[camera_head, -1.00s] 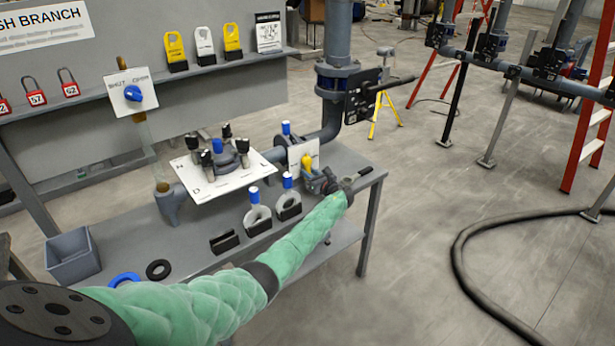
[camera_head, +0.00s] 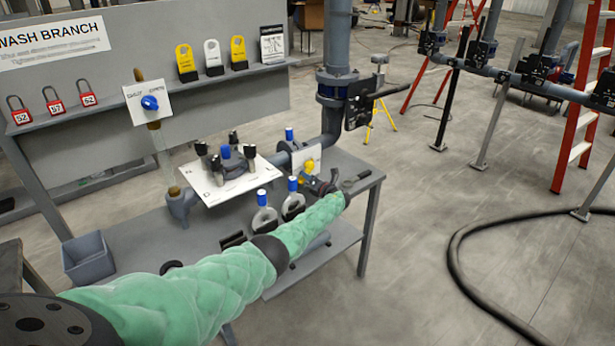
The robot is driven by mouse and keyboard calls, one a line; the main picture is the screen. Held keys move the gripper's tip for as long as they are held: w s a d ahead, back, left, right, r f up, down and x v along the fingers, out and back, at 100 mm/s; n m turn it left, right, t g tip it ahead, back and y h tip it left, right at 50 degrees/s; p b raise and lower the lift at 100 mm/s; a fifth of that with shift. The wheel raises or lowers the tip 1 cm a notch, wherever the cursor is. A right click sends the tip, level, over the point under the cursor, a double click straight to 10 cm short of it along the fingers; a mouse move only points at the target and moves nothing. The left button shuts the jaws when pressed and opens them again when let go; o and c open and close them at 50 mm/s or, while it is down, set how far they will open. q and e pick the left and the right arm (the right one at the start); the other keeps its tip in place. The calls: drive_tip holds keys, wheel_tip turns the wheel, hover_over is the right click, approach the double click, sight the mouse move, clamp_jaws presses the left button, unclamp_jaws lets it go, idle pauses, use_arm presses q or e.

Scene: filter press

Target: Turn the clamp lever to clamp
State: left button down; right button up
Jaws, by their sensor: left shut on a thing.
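The likely clamp lever is a yellow handle (camera_head: 309,166) in front of a small white plate (camera_head: 301,157), on the pipe at the bench's back right. My left arm, in a green quilted sleeve, reaches over the bench from the lower left. My left gripper (camera_head: 316,184) is just below and in front of the plate, close to the yellow handle. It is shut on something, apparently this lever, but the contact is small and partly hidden. Any marks on the plate are too small to read. My right gripper is not in view.
A larger white plate (camera_head: 213,190) with several black knobs lies left of the lever. Blue-topped ring tools (camera_head: 264,216) stand close behind my left forearm. A grey bin (camera_head: 90,262) is at the bench's left end. A black hose (camera_head: 455,270) lies on the floor.

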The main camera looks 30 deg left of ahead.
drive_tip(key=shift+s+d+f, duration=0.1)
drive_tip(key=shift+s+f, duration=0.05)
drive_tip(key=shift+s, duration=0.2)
use_arm(q)
drive_tip(key=c, duration=1.2)
unclamp_jaws()
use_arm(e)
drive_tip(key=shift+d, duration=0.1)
use_arm(q)
drive_tip(key=shift+d, duration=0.1)
